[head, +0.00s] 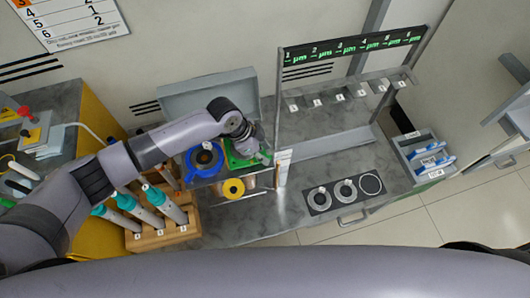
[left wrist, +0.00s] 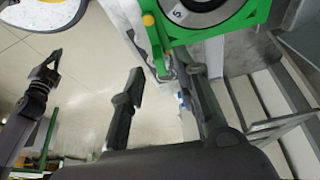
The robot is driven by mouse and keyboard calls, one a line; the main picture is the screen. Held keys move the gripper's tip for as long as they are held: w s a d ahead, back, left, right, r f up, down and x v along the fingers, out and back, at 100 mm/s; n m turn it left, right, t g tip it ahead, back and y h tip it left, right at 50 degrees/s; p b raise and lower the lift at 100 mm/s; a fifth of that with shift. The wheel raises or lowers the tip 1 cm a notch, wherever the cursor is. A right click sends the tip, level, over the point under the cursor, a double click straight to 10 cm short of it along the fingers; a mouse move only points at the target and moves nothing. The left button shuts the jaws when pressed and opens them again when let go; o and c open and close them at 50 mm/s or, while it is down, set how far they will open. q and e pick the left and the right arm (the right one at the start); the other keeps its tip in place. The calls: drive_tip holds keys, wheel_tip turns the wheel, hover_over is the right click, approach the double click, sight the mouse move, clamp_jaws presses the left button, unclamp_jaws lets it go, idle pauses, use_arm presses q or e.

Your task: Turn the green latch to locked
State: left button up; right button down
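The green latch (left wrist: 157,45) is a narrow green lever with a yellow knob at one end. It sits beside a green plate (left wrist: 262,22) with a round dial marked 5. In the head view the green unit (head: 236,160) stands on the bench, partly hidden by my left gripper (head: 259,151). In the left wrist view my left gripper (left wrist: 162,72) is open, its fingers apart, with the latch's free end between or just beyond the tips; contact is unclear. A dark gripper-like part, probably my right gripper (left wrist: 42,85), shows at the left; its opening is unclear.
A wooden rack (head: 165,234) holds teal-tipped tools. A grey frame with a green display (head: 352,47) rises behind. Round dials (head: 345,191) are on the bench to the right.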

use_arm(q)
drive_tip(key=shift+x, duration=1.15)
drive_tip(key=shift+c, duration=0.4)
clamp_jaws()
